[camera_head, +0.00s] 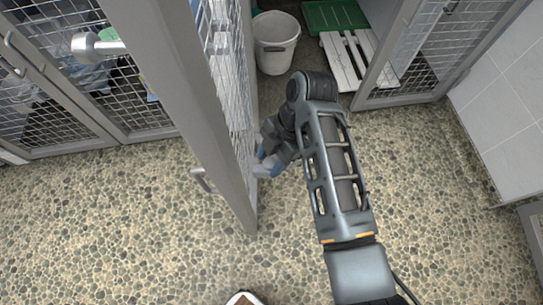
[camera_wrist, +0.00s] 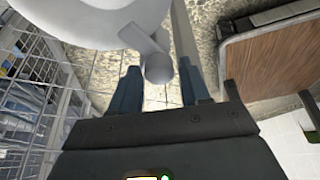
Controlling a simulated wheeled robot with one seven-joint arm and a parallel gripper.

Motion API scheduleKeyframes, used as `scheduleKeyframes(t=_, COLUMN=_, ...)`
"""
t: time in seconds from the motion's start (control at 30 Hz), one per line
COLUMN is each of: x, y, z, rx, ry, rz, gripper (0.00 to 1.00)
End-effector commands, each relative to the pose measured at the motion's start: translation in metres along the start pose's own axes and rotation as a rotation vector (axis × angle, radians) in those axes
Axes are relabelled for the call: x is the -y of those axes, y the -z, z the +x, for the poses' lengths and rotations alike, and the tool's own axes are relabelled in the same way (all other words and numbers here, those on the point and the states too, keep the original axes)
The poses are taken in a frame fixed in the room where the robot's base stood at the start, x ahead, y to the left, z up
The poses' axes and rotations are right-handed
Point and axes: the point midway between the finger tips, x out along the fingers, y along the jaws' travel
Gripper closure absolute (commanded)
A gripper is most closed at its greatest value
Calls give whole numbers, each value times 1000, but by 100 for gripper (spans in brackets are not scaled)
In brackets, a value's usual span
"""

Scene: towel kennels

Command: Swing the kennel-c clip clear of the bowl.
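My gripper (camera_head: 268,163) is low on the right side of an open mesh door (camera_head: 185,90), which stands edge-on in the head view. In the wrist view my gripper (camera_wrist: 160,80) has its two blue fingers apart. A short grey, round-ended piece (camera_wrist: 158,68), which looks like the clip's end, shows between the fingertips with a gap on each side. It joins a flat arm in front of a large pale rounded thing (camera_wrist: 90,15), which may be the bowl; I cannot tell. In the head view a pale piece by the fingers is mostly hidden.
A bent handle (camera_head: 202,181) sticks out left of the door. A white bucket (camera_head: 275,45) and a white slatted board (camera_head: 352,60) stand behind. Closed mesh doors (camera_head: 60,100) are at left. A brown panel (camera_wrist: 270,60) is at right in the wrist view. The pebbled floor is open.

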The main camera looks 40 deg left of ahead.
Motion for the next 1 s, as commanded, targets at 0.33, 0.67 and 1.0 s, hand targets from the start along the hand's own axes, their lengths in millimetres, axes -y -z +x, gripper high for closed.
scheduleKeyframes(t=0.33, x=0, y=0, z=0, rx=0, ry=0, rz=0, gripper=88)
scheduleKeyframes(t=0.67, x=0, y=1, z=-1, rx=0, ry=-7, rz=18, gripper=97)
scheduleKeyframes(t=1.0, x=2, y=3, z=-4, rx=5, ry=-77, rz=187, gripper=97)
